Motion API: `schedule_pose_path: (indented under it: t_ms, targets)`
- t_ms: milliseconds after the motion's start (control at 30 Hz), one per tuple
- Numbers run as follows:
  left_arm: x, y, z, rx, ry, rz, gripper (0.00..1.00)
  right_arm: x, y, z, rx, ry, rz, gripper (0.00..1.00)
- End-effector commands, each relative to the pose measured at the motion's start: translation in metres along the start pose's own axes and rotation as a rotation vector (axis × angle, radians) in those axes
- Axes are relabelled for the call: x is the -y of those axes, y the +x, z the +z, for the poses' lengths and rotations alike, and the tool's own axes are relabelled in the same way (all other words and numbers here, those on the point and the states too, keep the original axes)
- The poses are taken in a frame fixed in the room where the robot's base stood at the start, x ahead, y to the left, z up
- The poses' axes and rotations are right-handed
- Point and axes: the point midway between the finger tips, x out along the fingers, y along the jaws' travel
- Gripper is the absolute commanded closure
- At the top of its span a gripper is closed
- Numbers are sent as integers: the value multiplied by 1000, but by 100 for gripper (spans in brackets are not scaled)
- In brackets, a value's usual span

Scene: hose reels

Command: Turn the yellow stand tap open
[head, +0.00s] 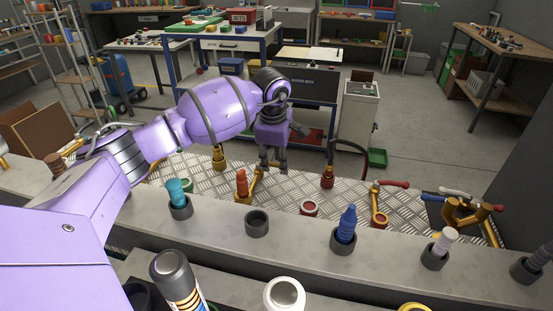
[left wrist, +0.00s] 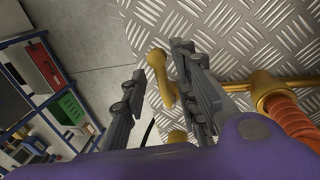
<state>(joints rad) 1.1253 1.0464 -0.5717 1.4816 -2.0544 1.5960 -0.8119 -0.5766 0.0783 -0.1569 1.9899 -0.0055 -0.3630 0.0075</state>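The yellow stand tap (head: 257,184) stands on the ridged metal plate behind the front ledge. An orange ribbed piece (head: 242,182) stands beside it. My left gripper (head: 272,168) is over the tap, pointing down, and partly hides it. In the left wrist view, my left gripper (left wrist: 157,60) has its two fingers apart. The tap's yellow lever (left wrist: 161,76) shows between them, nearer the right finger. I cannot tell whether they touch. The yellow pipe (left wrist: 292,82) and orange ribbed piece (left wrist: 288,118) lie to the right. My right gripper is not in view.
Nearby on the plate are a tap with a red lever (head: 389,184), a red-based fitting (head: 328,179) and a yellow-based fitting (head: 218,159). Along the ledge, cups hold a teal nozzle (head: 177,192) and a blue nozzle (head: 347,222). An empty dark cup (head: 257,223) stands between them.

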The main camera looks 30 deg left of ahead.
Motion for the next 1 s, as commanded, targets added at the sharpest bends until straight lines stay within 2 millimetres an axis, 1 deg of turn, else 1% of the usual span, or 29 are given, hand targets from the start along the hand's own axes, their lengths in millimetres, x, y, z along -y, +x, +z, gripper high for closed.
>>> schedule_pose_path:
  t_ms: [33, 167, 200, 667, 867, 1000]
  targets:
    - [0, 0, 0, 0, 0, 0, 81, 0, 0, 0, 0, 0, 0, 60]
    - [0, 0, 0, 0, 0, 0, 98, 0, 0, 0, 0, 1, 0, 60]
    - [0, 0, 0, 0, 0, 0, 100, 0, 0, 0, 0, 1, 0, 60]
    - [-1, -1, 0, -3, -16, 1, 100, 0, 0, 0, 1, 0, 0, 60]
    - [-6, 0, 0, -18, -93, 1, 100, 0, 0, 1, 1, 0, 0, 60]
    - [-12, 1, 0, -37, -189, 1, 100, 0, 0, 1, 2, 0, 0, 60]
